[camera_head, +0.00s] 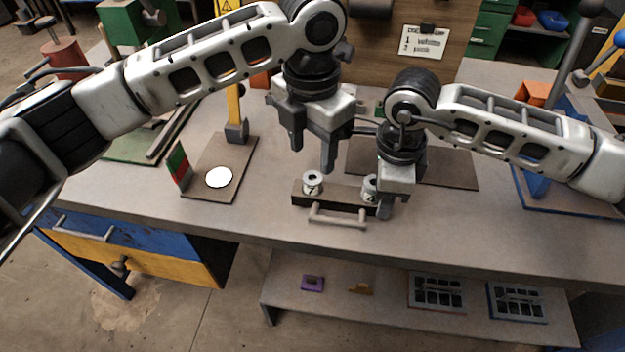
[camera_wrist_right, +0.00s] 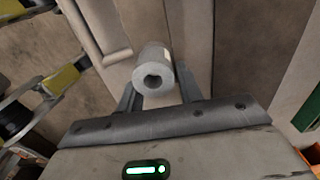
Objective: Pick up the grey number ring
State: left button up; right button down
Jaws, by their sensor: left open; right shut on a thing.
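A light grey number ring (camera_head: 370,187) is at the right end of a dark block (camera_head: 340,196) with a bar handle (camera_head: 338,217). My right gripper (camera_head: 381,205) is shut on this ring, its arm partly covering it. In the right wrist view the grey ring (camera_wrist_right: 153,70) shows its dark hole between the fingers of my right gripper (camera_wrist_right: 155,85). I cannot tell whether it is clear of the block. A second pale ring (camera_head: 312,183) with a dark mark stands on the block's left end. My left gripper (camera_head: 312,152) is open and empty above it.
A brown board (camera_head: 222,160) with a white disc (camera_head: 219,177) and a red-green block (camera_head: 179,165) lies to the left. A brown mat (camera_head: 450,170) lies behind my right gripper. A blue-based fixture (camera_head: 540,185) stands at the right. A lower shelf (camera_head: 390,308) holds small parts and trays.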

aim_at(311, 178)
pick_arm(q)
notch_tip(311, 178, down, 6)
jog(key=shift+f, duration=0.25)
jog(key=c, duration=1.1)
